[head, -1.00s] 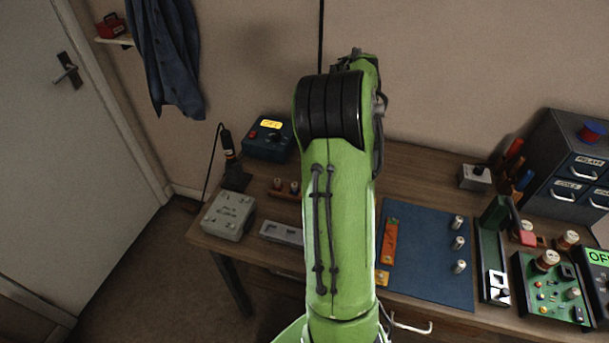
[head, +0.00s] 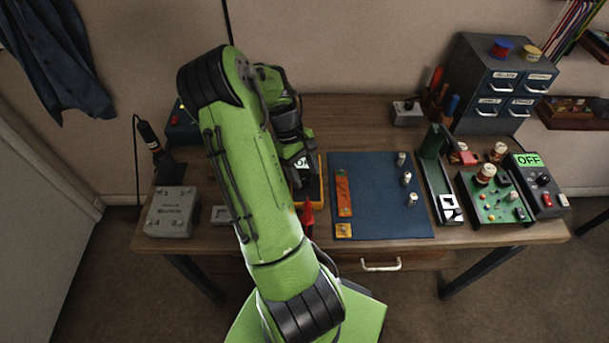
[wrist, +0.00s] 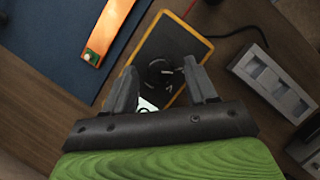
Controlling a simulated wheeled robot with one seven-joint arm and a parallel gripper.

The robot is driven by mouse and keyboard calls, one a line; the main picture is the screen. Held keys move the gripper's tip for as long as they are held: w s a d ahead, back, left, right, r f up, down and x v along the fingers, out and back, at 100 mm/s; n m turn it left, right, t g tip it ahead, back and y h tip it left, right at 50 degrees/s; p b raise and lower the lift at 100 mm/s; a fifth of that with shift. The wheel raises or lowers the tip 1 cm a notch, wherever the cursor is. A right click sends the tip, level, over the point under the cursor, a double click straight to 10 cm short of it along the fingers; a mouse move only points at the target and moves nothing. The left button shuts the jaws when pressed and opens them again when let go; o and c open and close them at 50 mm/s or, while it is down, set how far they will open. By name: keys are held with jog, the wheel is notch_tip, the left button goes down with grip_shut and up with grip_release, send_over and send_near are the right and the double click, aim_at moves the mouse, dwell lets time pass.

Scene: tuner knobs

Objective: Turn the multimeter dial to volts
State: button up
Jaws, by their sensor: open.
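The multimeter (wrist: 180,38) is a dark body with an orange-yellow rim. Its round black dial (wrist: 161,74) with a light mark shows in the wrist view. The pale screen (wrist: 147,106) is partly cut off by my gripper. In the head view, the multimeter (head: 321,182) stands left of the blue mat, mostly hidden by my arm. My gripper (wrist: 162,88) is open, with one finger on each side of the dial in the picture. I cannot tell whether the fingers touch it. In the head view, the fingertips are hidden.
A blue mat (head: 380,220) with an orange strip (head: 343,195) and several posts lies right of the multimeter. A grey slotted block (wrist: 272,82) lies on its other side, with a black cable nearby. A box with an OFF screen (head: 527,160) stands at the far right.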

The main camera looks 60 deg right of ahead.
jog(key=shift+s+f, duration=0.15)
jog(key=shift+f, duration=0.25)
jog(key=shift+c, duration=0.2)
jog(key=c, duration=1)
jog(key=shift+r+m, duration=0.1)
jog(key=shift+m, duration=0.2)
jog(key=m+y, duration=0.1)
jog(key=m, duration=0.1)
jog(key=m+t+p, duration=0.1)
jog(key=m, duration=0.2)
jog(key=shift+s+d+y, duration=0.1)
jog(key=shift+d+y, duration=0.05)
jog(key=shift+y, duration=0.25)
jog(key=m+t+p, duration=0.1)
jog(key=m, duration=0.2)
jog(key=m+t+y+p, duration=0.1)
jog(key=m, duration=0.2)
jog(key=shift+s, duration=0.1)
